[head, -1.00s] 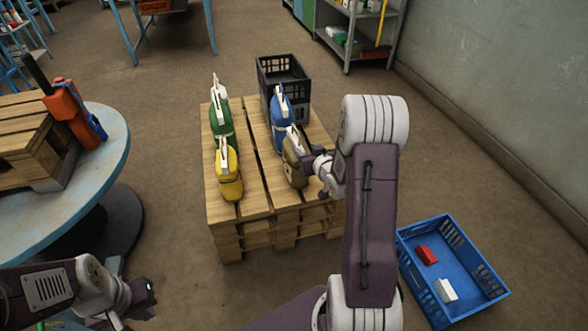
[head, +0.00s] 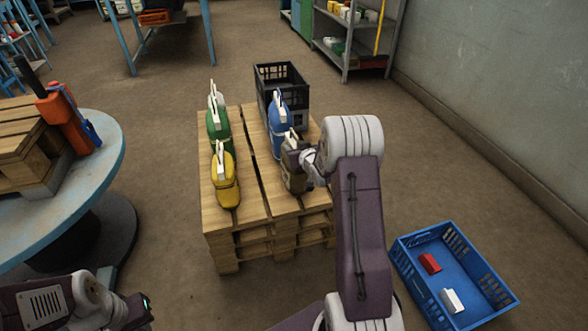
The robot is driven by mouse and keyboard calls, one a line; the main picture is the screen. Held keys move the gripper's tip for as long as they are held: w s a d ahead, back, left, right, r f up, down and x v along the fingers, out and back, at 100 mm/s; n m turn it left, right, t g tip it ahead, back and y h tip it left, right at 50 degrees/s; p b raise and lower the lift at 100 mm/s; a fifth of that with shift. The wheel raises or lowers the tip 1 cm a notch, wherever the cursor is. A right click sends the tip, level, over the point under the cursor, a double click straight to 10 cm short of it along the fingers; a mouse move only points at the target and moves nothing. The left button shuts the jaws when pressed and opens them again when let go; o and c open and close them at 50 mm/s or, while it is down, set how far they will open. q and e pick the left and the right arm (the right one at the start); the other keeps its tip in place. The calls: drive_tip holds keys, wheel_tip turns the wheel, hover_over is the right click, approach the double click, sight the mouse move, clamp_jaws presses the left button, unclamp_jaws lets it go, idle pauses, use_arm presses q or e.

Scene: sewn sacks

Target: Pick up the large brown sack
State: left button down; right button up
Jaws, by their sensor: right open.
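The brown sack (head: 295,182) stands upright on the near right part of a wooden pallet stack, with a pale top sticking up. My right gripper (head: 291,158) is at the upper part of this sack, coming in from the right. It is open, and its fingers are partly hidden, so I cannot tell whether they touch the sack. My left gripper (head: 142,312) is low at the left, away from the pallets, and its fingers are hard to make out.
On the pallets (head: 250,205) also stand a yellow sack (head: 224,183), a green sack (head: 218,128) and a blue sack (head: 280,130). A black crate (head: 290,88) is behind. A blue crate (head: 410,275) with red and white blocks lies right. A round table (head: 100,175) stands left.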

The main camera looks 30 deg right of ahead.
clamp_jaws()
drive_tip(key=shift+s+f, duration=0.2)
drive_tip(key=shift+f, duration=0.05)
idle(0.9)
drive_tip(key=shift+w+r, duration=0.1)
drive_tip(key=shift+r, duration=0.05)
